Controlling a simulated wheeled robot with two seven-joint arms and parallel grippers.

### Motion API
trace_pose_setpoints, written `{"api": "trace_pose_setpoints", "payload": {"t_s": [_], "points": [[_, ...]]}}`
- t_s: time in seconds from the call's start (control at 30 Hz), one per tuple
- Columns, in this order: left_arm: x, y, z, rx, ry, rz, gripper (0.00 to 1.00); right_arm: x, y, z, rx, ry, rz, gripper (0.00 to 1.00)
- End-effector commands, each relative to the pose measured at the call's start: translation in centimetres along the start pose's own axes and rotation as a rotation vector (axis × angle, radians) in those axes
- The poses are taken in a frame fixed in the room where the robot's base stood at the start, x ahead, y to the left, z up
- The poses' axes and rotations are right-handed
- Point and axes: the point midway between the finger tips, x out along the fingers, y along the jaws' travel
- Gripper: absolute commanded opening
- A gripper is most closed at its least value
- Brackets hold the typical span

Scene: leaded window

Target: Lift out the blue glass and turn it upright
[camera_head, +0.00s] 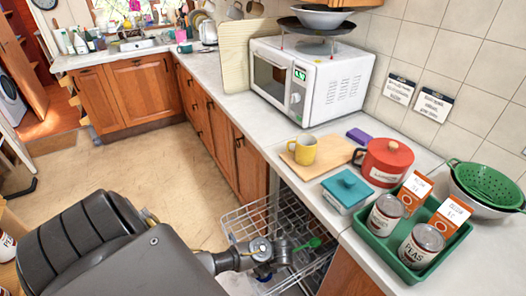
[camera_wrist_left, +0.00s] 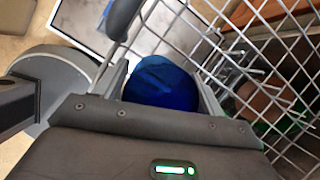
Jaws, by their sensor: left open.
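The blue glass (camera_wrist_left: 160,82) shows in the left wrist view as a dark blue rounded shape beside the wire rack. No open rim is visible on it, and its lower part is hidden behind my gripper's body. My left gripper (camera_head: 272,258) is open, with the glass lying between its fingers in the wrist view. I cannot tell whether the fingers touch it. In the head view the gripper reaches into the pulled-out dishwasher rack (camera_head: 240,219), and I cannot make out the glass there. My right gripper is not in view.
A green utensil (camera_head: 312,243) is in the rack, right of the gripper. The counter above holds a yellow mug (camera_head: 305,150) on a board, a teal box (camera_head: 345,188), a red pot (camera_head: 386,160) and a green tray (camera_head: 397,265) with cans. Rack wires stand close around the gripper.

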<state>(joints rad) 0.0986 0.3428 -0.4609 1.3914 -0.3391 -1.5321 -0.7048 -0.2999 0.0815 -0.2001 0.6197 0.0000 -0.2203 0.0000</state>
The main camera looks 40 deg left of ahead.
Motion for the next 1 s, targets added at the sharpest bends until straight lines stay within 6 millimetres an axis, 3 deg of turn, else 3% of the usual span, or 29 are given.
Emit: {"api": "trace_pose_setpoints", "payload": {"t_s": [0.27, 0.57, 1.0], "points": [[0.2, 0.0, 0.0, -0.001, 0.001, -0.001, 0.69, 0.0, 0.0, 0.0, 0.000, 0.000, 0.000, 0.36], [0.2, 0.0, 0.0, -0.001, 0.001, -0.001, 0.30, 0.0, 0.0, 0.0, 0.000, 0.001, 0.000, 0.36], [-0.7, 0.0, 0.4, -0.001, 0.001, -0.001, 0.30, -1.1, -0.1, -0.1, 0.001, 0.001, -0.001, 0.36]]}}
